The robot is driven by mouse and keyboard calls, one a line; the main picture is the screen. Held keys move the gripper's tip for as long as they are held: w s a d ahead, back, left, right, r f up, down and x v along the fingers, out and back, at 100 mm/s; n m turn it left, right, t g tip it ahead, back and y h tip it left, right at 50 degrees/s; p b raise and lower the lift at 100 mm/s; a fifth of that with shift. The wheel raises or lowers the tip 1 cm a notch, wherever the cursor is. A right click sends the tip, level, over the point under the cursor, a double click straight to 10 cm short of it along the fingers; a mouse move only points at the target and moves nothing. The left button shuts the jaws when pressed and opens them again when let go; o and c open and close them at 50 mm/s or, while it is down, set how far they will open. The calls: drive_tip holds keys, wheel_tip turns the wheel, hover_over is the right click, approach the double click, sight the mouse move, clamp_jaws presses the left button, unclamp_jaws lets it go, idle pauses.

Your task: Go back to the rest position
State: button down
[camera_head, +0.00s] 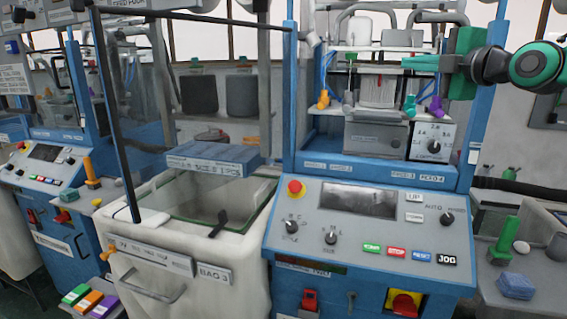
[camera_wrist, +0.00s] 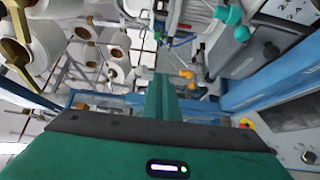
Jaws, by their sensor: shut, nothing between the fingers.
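My gripper (camera_head: 408,63) shows at the upper right of the head view, on a green and dark arm that comes in from the right edge. Its green fingers point left and are shut together with nothing between them. They are in front of the upper frame of the blue knitting machine (camera_head: 480,112), above its colored levers. In the wrist view my green fingers (camera_wrist: 160,98) stand closed at the middle, over the wide green gripper body. I cannot tell whether the fingertips touch the frame behind them.
Below my gripper are a grey box (camera_head: 376,137), a dial box (camera_head: 432,141) and the control panel (camera_head: 370,228). A bench (camera_head: 490,285) with a green-handled tool (camera_head: 503,240) is right. White yarn cones (camera_wrist: 85,57) hang in the wrist view.

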drive_tip(key=s+d+f+m+g+h, duration=0.25)
drive_tip(key=s+f+m, duration=0.2)
drive_tip(key=f, duration=0.35)
drive_tip(key=s+d+f+m+g+h, duration=0.1)
drive_tip(key=s+d+f+m+g, duration=0.3)
drive_tip(key=f, duration=0.5)
drive_tip(key=s+d+f+m+g+h, duration=0.1)
drive_tip(key=s+d+f+m+h, duration=0.15)
drive_tip(key=f+m, duration=0.4)
drive_tip(key=s+f+m+g, duration=0.3)
drive_tip(key=s+f, duration=0.3)
drive_tip(key=s, duration=0.3)
drive_tip(key=s+d+f+m+g, duration=0.1)
drive_tip(key=s+f+m+g, duration=0.2)
drive_tip(key=s, duration=0.6)
drive_tip(key=s+f+m+g, duration=0.3)
drive_tip(key=s+f+m, duration=0.4)
drive_tip(key=s+f, duration=0.2)
drive_tip(key=shift+s+d+f+g, duration=0.25)
drive_tip(key=shift+s+d+g, duration=0.05)
drive_tip(key=shift+d+g, duration=0.1)
drive_tip(key=shift+w+f, duration=0.25)
drive_tip(key=shift+w, duration=0.45)
